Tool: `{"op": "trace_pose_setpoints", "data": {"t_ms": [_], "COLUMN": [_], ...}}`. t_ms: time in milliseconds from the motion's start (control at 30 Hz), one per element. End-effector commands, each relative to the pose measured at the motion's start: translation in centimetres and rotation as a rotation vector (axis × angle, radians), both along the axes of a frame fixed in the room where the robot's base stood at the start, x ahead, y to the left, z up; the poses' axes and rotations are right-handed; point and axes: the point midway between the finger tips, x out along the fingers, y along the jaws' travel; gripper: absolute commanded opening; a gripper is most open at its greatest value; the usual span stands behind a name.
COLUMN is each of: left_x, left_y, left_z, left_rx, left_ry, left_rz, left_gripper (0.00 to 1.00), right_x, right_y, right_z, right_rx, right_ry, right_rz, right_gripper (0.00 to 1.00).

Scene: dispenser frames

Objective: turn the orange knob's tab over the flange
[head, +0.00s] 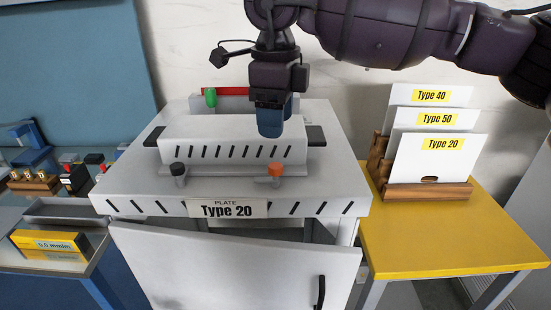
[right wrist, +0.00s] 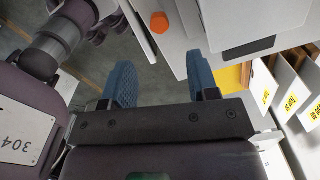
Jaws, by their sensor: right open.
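The orange knob (head: 276,170) stands upright near the front right of the white slotted block (head: 225,135) on the dispenser's top. It also shows in the right wrist view (right wrist: 159,22), beyond and between the fingertips. A thin flange (head: 228,171) runs along the block's front foot, beside the knob. The knob's tab is too small for me to tell which way it points. My right gripper (head: 272,118) hangs above and behind the knob, in front of the block's right part. In the right wrist view its blue fingers (right wrist: 162,75) are apart, with nothing between them. My left gripper is not in view.
A black knob (head: 178,170) stands at the block's front left. A "Type 20" label (head: 228,209) is on the front edge, above a partly open door (head: 235,265). A yellow table (head: 435,235) with a card rack (head: 425,190) stands at right.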

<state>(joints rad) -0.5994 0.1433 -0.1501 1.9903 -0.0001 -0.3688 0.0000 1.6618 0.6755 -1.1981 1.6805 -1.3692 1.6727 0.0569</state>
Motion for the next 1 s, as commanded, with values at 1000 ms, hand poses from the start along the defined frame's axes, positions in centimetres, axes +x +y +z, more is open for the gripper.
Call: {"op": "trace_pose_setpoints", "data": {"t_ms": [1000], "left_x": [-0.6], "left_y": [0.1], "left_z": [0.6], "left_rx": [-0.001], "left_ry": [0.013], "left_rz": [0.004], "left_gripper": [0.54], "right_x": [-0.1], "right_y": [0.1], "right_z": [-8.9], "right_rx": [0.004], "right_ry": [0.002], "right_rz": [0.001], "right_gripper": [0.48]}}
